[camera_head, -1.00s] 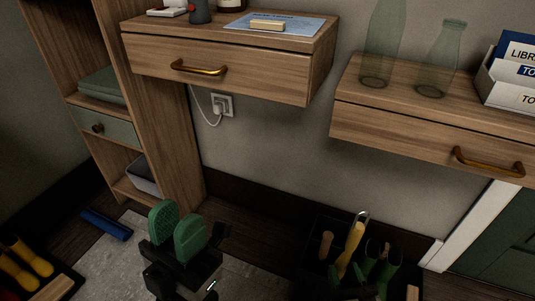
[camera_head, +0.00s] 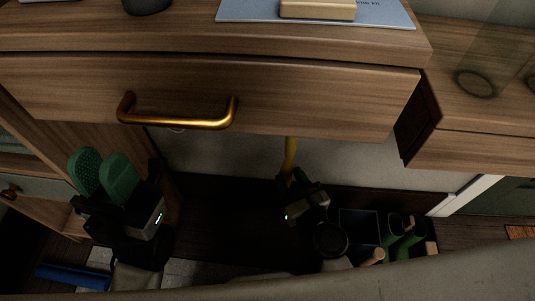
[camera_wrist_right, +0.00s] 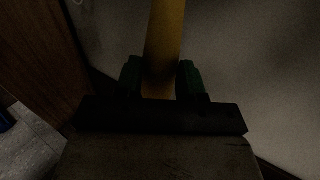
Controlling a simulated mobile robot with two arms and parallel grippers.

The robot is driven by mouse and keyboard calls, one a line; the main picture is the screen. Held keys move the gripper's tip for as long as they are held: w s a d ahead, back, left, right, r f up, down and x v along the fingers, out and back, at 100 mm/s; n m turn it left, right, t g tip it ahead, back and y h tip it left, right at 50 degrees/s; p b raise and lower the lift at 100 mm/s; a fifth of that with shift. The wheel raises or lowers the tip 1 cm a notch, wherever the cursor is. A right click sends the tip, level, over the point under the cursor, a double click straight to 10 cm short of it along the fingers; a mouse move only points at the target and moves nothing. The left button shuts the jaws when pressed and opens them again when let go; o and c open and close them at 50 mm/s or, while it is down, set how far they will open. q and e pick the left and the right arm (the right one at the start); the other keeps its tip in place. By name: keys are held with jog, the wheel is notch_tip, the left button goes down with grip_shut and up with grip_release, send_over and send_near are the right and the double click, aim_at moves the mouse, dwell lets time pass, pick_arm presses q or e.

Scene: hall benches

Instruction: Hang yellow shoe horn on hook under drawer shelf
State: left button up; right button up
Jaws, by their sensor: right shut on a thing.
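The yellow shoe horn (camera_head: 291,154) stands roughly upright below the drawer shelf (camera_head: 330,95). Its upper end is hidden behind the drawer front in the head view, and the hook under the shelf is not visible. My right gripper (camera_head: 291,181) is shut on the shoe horn. In the right wrist view the yellow shaft (camera_wrist_right: 165,45) runs up between the green pads of my right gripper (camera_wrist_right: 161,80). I cannot tell whether the shoe horn touches the hook. My left gripper (camera_head: 102,174) is open and empty, at the left below the drawer's brass handle (camera_head: 177,112).
A second drawer shelf (camera_head: 480,150) stands to the right, with a glass bottle (camera_head: 478,80) on it. A dark divided bin (camera_head: 357,225) with green and wooden-ended items is on the floor. A blue roll (camera_head: 72,277) lies at lower left. A wooden cabinet (camera_head: 30,130) stands left.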

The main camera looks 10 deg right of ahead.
jog(key=shift+w+a, duration=0.15)
jog(key=shift+w, duration=0.5)
jog(key=w+d+f, duration=0.2)
jog(key=w, duration=0.7)
jog(key=shift+b, duration=0.4)
jog(key=shift+f, duration=0.1)
dwell(0.7)
jog(key=o, duration=1.1)
